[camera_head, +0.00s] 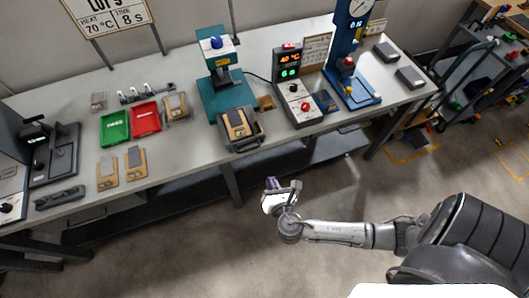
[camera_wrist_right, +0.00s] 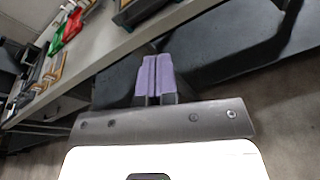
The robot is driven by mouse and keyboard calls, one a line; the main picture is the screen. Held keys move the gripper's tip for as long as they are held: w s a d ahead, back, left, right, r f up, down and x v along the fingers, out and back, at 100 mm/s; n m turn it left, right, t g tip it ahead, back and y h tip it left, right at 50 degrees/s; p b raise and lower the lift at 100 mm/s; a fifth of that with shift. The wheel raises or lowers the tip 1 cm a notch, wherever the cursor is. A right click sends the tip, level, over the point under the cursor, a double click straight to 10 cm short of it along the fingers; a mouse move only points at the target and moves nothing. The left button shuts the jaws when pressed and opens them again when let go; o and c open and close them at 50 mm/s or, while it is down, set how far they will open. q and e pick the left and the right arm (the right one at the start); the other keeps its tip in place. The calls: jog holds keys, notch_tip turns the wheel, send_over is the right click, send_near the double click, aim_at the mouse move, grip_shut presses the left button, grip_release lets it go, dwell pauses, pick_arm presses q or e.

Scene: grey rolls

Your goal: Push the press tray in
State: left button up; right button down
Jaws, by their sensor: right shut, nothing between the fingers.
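The press (camera_head: 216,62) is a teal machine with a blue knob, standing at the middle of the bench. Its dark tray (camera_head: 254,140) sits out in front of it, near the bench's front edge, and carries a brown and grey piece (camera_head: 238,124). My right gripper (camera_head: 272,184) is in front of the bench, below and to the right of the tray and apart from it. In the right wrist view its purple fingers (camera_wrist_right: 155,76) are together with nothing between them. My left gripper is not in view.
A controller box (camera_head: 297,102) with red and green displays stands right of the press. A green tray (camera_head: 115,127) and a red tray (camera_head: 146,118) lie to its left. A blue gauge stand (camera_head: 345,60) is further right. The floor before the bench is clear.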

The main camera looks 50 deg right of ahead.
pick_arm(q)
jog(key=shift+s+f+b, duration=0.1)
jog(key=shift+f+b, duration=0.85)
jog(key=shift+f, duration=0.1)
pick_arm(e)
jog(key=w+d+f+n, duration=0.1)
jog(key=w+d+n, duration=0.1)
jog(key=w, duration=0.4)
jog(key=w+d+f+n, duration=0.1)
jog(key=w+d+n, duration=0.1)
jog(key=w, duration=0.4)
jog(key=shift+w+d+f+n+t+y, duration=0.3)
jog(key=shift+w+d+f, duration=0.1)
jog(key=shift+d, duration=0.15)
jog(key=shift+d, duration=0.1)
